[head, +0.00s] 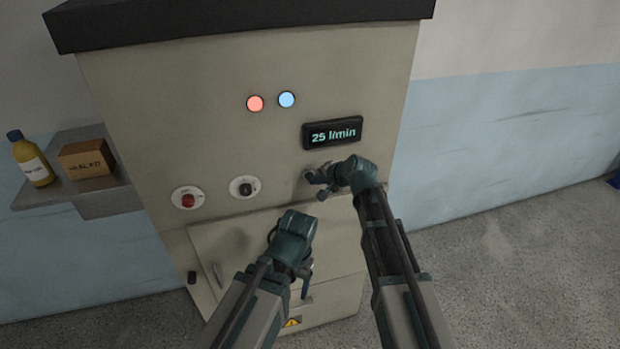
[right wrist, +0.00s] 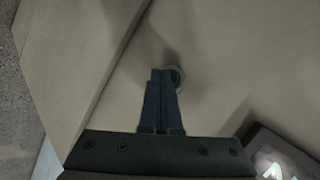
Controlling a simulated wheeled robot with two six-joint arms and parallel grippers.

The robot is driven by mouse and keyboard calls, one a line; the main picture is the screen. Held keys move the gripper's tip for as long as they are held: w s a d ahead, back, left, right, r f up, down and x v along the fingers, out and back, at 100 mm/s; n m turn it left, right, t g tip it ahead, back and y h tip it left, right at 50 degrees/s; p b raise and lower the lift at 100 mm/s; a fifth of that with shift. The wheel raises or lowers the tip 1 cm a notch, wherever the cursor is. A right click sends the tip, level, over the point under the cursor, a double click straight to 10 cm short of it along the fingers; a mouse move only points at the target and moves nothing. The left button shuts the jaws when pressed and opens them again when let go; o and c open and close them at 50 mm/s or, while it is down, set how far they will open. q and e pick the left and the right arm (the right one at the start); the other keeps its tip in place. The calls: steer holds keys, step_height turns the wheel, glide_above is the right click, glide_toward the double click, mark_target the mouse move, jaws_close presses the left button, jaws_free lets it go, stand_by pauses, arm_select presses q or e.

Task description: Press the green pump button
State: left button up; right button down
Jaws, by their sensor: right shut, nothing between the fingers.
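The green pump button (right wrist: 178,75) shows in the right wrist view as a small dark greenish disc in a pale ring, partly covered by my fingers. In the head view my right gripper hides most of it. My right gripper (head: 314,179) is shut and empty, its tips at the cabinet front below the display. In the right wrist view its fingers (right wrist: 161,74) overlap the button's edge; I cannot tell whether they touch it. My left gripper (head: 305,283) hangs low in front of the cabinet's lower door, apart from the buttons; its fingers are too unclear to judge.
The cabinet (head: 350,75) carries a lit display (head: 332,133) reading 25 l/min, a red lamp (head: 255,103) and a blue lamp (head: 287,99). A red button (head: 188,200) and a black knob (head: 245,188) sit left. A side shelf (head: 110,184) holds a bottle (head: 31,160) and box (head: 87,159).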

stand_by(0.4)
steer(key=shift+s+d, duration=0.25)
steer(key=shift+s, duration=0.5)
steer(key=s, duration=0.1)
steer(key=s+d, duration=0.1)
steer(key=s, duration=0.2)
steer(key=shift+s+d, duration=0.3)
steer(key=shift+s, duration=0.1)
stand_by(0.5)
